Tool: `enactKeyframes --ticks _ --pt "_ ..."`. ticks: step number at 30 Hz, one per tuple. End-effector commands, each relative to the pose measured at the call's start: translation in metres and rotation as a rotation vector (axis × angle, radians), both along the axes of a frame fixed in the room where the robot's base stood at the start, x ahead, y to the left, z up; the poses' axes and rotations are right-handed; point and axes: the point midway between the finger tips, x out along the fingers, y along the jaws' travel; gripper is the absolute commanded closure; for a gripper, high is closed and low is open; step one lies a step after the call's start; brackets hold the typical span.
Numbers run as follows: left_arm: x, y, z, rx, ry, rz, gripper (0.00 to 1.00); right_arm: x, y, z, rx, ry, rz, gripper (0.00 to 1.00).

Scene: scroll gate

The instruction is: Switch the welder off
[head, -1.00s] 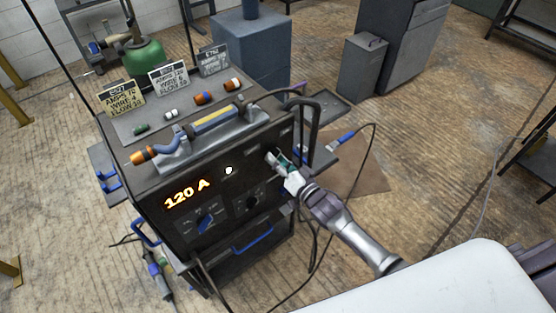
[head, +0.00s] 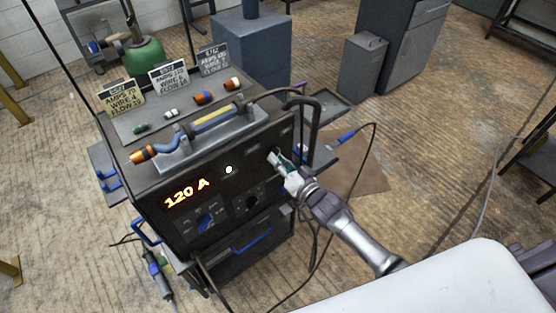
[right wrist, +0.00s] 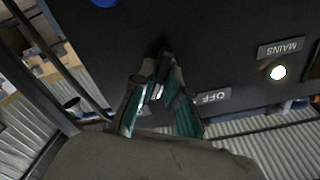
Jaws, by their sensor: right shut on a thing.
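The welder (head: 155,221) is a dark cabinet with a lit orange "120 A" display (head: 187,194) and a lit white lamp (head: 229,170) on its front. My right gripper (head: 274,157) is at the upper right of that front panel. In the right wrist view my right gripper (right wrist: 160,72) is shut on a small switch lever, mostly hidden between the fingertips. An "OFF" label (right wrist: 210,96) appears upside down beside the fingers, and a "MAINS" label (right wrist: 281,48) is above the lit lamp (right wrist: 278,72). My left gripper is not in view.
A torch (head: 205,126) rests on top of the welder, behind it several small parts and cards (head: 168,77). A black handle bar (head: 316,120) rises close by my right gripper. A cable (head: 374,150) loops right of the welder. Floor farther right is mostly clear.

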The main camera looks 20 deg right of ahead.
Motion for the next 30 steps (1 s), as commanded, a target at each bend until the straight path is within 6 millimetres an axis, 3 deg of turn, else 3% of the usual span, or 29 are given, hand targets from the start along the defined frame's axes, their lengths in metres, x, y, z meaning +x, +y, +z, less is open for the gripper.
enactKeyframes --ticks 30 --pt "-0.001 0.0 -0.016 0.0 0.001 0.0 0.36 0.0 0.0 -0.001 -0.884 -0.321 -0.001 1.0"
